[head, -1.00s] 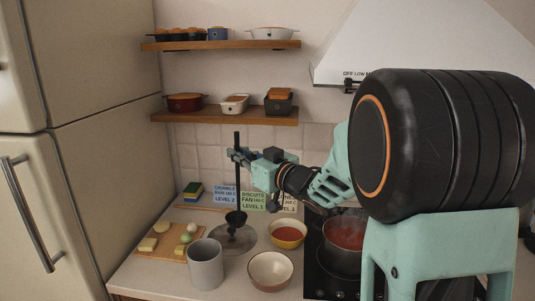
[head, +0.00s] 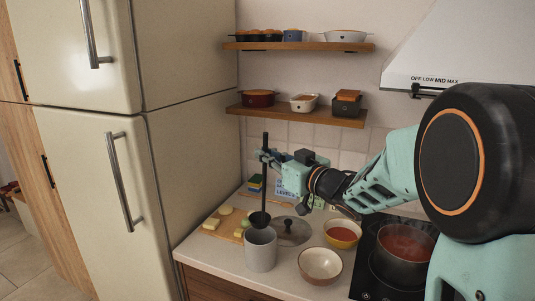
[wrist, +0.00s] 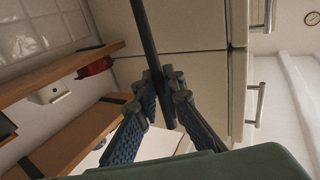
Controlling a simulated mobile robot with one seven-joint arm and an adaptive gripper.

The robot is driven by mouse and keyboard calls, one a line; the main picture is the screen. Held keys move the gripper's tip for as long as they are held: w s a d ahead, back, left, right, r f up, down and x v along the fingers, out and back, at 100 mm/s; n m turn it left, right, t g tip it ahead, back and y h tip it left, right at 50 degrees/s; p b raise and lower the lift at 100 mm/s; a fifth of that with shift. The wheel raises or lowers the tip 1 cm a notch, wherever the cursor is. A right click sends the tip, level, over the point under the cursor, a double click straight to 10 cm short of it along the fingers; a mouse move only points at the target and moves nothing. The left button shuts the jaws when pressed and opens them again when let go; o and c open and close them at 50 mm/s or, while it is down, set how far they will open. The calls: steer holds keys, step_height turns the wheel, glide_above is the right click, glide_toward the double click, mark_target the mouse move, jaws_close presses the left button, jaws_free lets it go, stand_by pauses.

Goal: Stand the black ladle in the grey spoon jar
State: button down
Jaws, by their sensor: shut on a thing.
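The black ladle (head: 265,180) hangs upright from my gripper (head: 264,157), bowl end down. My gripper is shut on its handle, and the handle also shows between the fingers in the wrist view (wrist: 146,30). The grey spoon jar (head: 260,250) stands upright at the front left of the counter. In the head view the ladle's bowl appears just above and behind the jar's rim; whether it is directly over the opening I cannot tell. The jar is not visible in the wrist view.
A cutting board (head: 213,234) with food pieces lies left of the jar. A pot lid (head: 294,232), a cream bowl (head: 320,266) and a yellow bowl (head: 343,234) are to the right. A pot (head: 402,257) sits on the stove. Shelves (head: 300,115) hang above.

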mark_target(264, 194)
steer(key=shift+f+b, duration=4.8)
steer(key=shift+f, duration=1.35)
steer(key=c, duration=2)
jaws_free()
steer(key=shift+o, duration=0.2)
steer(key=shift+d, duration=0.1)
steer(key=v, duration=1.2)
